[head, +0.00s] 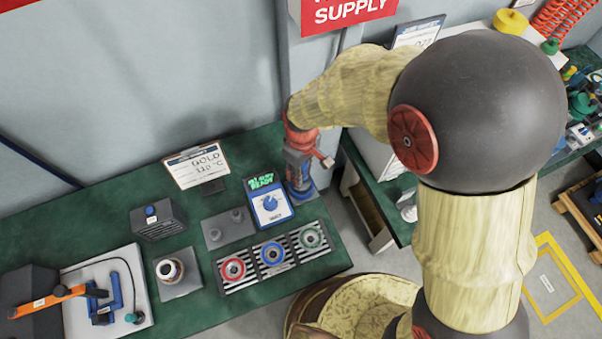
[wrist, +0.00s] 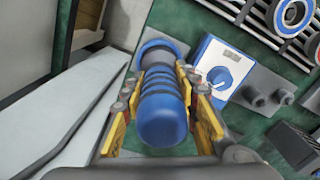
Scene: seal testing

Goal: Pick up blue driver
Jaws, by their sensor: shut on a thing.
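The blue driver (wrist: 162,112) is a rounded blue handle with dark ring bands and a wider blue end. It stands between the yellow-padded fingers of my gripper (wrist: 163,95) in the wrist view, and the gripper is shut on it. In the head view my gripper (head: 301,170) points down at the right end of the green bench. The driver's blue base (head: 302,194) shows below the gripper there, and the rest is mostly hidden. I cannot tell whether the driver touches the bench.
A blue-and-white dial box (head: 268,203) stands close left of the gripper. A grey block with two pegs (head: 228,229) and a striped tray of red, blue and green rings (head: 232,270) are nearby.

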